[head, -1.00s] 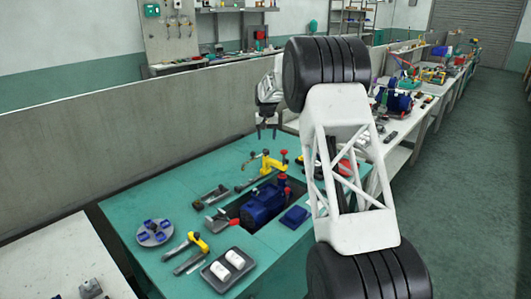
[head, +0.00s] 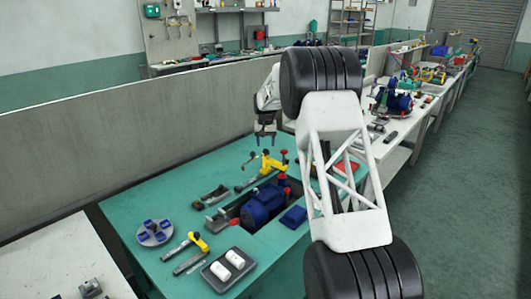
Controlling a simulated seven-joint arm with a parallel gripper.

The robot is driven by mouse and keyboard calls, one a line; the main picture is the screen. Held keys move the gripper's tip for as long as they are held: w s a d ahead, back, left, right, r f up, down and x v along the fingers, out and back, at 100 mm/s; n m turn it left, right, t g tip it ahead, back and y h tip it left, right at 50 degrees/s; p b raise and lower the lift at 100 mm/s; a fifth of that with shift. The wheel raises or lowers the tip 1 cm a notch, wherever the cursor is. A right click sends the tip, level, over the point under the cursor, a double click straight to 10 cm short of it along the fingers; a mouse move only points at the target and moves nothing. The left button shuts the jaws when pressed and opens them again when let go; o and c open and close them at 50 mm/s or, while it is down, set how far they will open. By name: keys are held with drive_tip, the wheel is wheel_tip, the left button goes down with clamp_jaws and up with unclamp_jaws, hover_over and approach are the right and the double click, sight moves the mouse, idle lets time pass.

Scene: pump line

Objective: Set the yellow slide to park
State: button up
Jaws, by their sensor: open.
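My gripper (head: 265,138) hangs fingers-down over the back part of the teal table, open, with nothing seen between the fingers. A yellow fixture (head: 269,163) with dark and red-topped knobs stands on the table below it, apart from the fingertips in the picture. A second yellow part (head: 199,242) sits on a grey rail at the front left. I cannot tell from this view which yellow part is the slide, and no park mark is readable.
A blue pump (head: 262,206) sits in a dark recess mid-table. Near it are a dark blue block (head: 293,217), a grey tray (head: 230,267) with two white pieces and a round plate (head: 155,232) with blue parts. A grey partition (head: 120,155) runs behind.

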sight(266, 149)
drive_tip(key=shift+f, duration=2.6)
clamp_jaws()
drive_tip(key=shift+d, duration=0.1)
